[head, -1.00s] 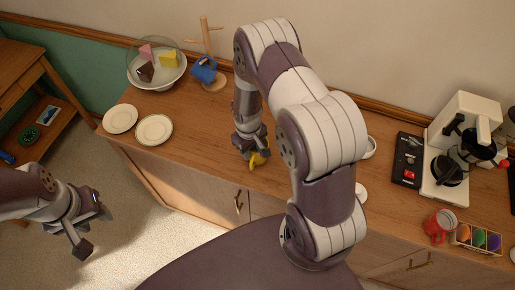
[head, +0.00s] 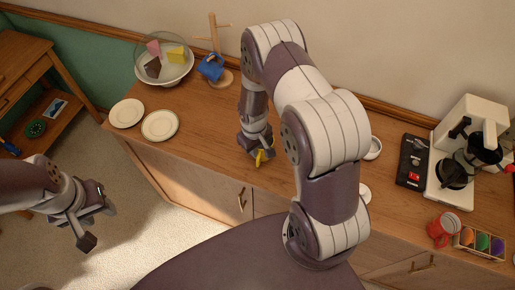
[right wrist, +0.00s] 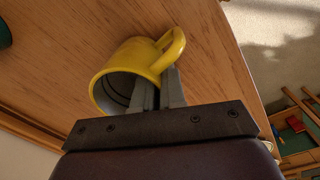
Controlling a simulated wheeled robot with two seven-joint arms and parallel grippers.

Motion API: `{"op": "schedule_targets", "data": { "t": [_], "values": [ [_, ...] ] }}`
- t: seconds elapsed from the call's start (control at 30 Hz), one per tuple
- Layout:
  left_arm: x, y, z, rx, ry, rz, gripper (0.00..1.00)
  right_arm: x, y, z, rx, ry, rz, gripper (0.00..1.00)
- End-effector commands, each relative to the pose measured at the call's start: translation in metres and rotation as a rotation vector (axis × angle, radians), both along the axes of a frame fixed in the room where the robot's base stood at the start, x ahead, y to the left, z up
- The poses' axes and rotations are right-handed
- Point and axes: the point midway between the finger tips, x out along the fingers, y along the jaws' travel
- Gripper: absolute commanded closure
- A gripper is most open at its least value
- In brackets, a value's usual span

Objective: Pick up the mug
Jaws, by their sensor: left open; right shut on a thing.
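The yellow mug (right wrist: 130,60) lies tilted in the right wrist view, its handle (right wrist: 172,50) toward the upper right. My right gripper (right wrist: 157,88) is shut on its wall near the handle, one finger inside the mouth. In the head view a small part of the yellow mug (head: 262,156) shows below my right gripper (head: 257,147); the arm hides the rest. Whether the mug touches the counter cannot be told. My left gripper (head: 97,222) is open and empty over the floor at the left.
On the wooden counter (head: 205,130) are two plates (head: 160,125), a bowl of colored pieces (head: 163,72), a blue mug (head: 210,67) at a wooden stand, a red mug (head: 442,229) and a coffee machine (head: 462,150). A side table (head: 28,65) stands at left.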

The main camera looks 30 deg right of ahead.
Motion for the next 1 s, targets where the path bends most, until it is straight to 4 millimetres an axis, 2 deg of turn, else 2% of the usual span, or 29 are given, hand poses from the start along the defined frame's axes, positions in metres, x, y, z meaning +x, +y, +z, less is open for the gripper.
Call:
{"op": "schedule_targets", "data": {
  "t": [0.2,0.63,0.8,1.0],
  "values": [
    [0.000,0.000,-0.014,0.000,0.000,0.000,0.57,0.002,0.000,0.033,-0.001,-0.008,-0.001,1.00],
    [0.000,0.000,-0.029,0.000,0.000,0.000,0.57,-0.094,0.007,0.091,0.000,-0.005,0.000,1.00],
    [0.000,0.000,-0.030,0.000,0.000,0.000,0.57,-0.113,0.008,0.104,0.000,-0.004,0.001,1.00],
    [0.000,0.000,-0.030,0.000,0.000,0.000,0.57,-0.116,0.009,0.106,0.000,-0.003,0.000,1.00]
  ]
}}
